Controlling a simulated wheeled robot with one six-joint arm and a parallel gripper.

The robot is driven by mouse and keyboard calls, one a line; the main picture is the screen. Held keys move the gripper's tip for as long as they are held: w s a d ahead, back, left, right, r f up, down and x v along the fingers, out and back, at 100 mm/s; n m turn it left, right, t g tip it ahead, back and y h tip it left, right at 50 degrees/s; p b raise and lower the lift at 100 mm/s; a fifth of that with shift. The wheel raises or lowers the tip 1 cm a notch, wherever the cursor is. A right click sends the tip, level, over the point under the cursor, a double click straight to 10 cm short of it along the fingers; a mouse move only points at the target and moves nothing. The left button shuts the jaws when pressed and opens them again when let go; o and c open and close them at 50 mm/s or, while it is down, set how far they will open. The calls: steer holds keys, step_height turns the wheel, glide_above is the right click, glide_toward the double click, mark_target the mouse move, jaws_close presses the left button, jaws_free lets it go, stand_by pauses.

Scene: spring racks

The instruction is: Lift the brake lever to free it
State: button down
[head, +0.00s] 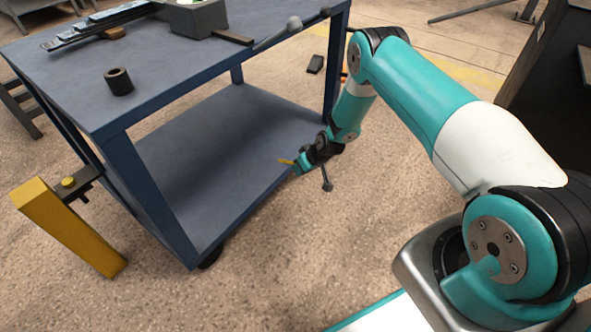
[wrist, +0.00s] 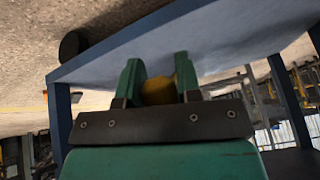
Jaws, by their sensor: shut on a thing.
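The brake lever appears as a small yellow piece (head: 286,161) at the edge of the cart's lower shelf in the head view. In the wrist view the yellow lever (wrist: 158,91) sits between the two green fingers. My gripper (head: 298,167) is at the lower shelf's near right edge, with its fingers shut on the lever. It also shows in the wrist view (wrist: 158,78), against the blue shelf. The fingers hide part of the lever, and its far end and mounting cannot be made out.
The blue cart (head: 120,190) has a lower shelf (head: 230,135) and a dark caster (head: 209,257). A dark cylinder (head: 119,81) and a grey block (head: 197,18) stand on its top. A yellow post (head: 70,232) stands at left. Floor in front is clear.

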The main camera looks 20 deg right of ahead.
steer(key=shift+w+r+p, duration=0.3)
steer(key=shift+w+r, duration=0.1)
steer(key=shift+r, duration=0.4)
steer(key=shift+w+r, duration=0.1)
steer(key=c, duration=0.8)
jaws_free()
steer(key=shift+a, duration=0.1)
steer(key=p+v, duration=0.5)
steer(key=v, duration=1.2)
steer(key=shift+s, duration=0.3)
